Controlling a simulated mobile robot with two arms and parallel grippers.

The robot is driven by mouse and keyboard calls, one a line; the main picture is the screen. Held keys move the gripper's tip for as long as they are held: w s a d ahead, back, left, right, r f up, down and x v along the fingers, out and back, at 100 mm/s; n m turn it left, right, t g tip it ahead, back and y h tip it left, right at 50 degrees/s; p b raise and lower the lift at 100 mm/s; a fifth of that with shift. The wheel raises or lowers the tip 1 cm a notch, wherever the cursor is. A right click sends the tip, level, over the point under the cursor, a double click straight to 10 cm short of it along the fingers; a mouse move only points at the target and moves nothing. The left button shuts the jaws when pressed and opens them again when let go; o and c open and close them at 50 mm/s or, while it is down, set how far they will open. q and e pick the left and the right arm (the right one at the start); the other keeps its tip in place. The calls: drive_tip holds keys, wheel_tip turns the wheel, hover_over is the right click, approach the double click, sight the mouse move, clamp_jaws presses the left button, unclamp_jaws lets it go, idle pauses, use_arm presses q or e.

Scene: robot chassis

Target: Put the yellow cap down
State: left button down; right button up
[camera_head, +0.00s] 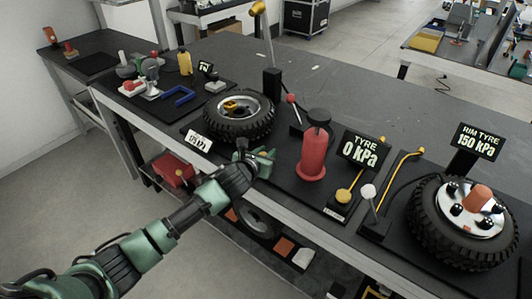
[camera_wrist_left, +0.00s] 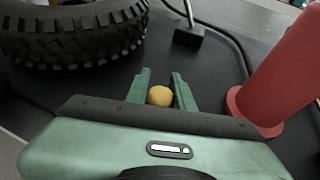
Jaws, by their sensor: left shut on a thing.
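The yellow cap (camera_wrist_left: 160,96) is a small rounded piece held between the two green fingers of my left gripper (camera_wrist_left: 160,84) in the left wrist view. In the head view my left gripper (camera_head: 262,160) is over the front part of the bench, between the left tyre and the red cylinder. I cannot make out the cap there. My right gripper is not in view.
The left tyre (camera_head: 236,130) lies close behind my left gripper, and a red cylinder (camera_head: 312,150) stands to its right. A "TYRE 0 kPa" sign (camera_head: 362,151) and the right tyre (camera_head: 440,236) are farther right. The back of the bench (camera_head: 350,105) is clear.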

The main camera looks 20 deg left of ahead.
use_arm(q)
drive_tip(key=shift+f, duration=0.25)
drive_tip(key=shift+s+f, duration=0.15)
drive_tip(key=shift+f, duration=0.25)
drive_tip(key=c, duration=1.2)
unclamp_jaws()
drive_tip(key=shift+f, duration=0.15)
drive_tip(key=shift+s+a+f, duration=0.1)
drive_tip(key=shift+f, duration=0.05)
drive_tip(key=d+r+v, duration=0.1)
drive_tip(key=r+v, duration=0.1)
drive_tip(key=v, duration=1)
drive_tip(key=shift+w+a+p, duration=0.2)
drive_tip(key=shift+a+p, duration=0.2)
drive_tip(key=shift+p, duration=0.05)
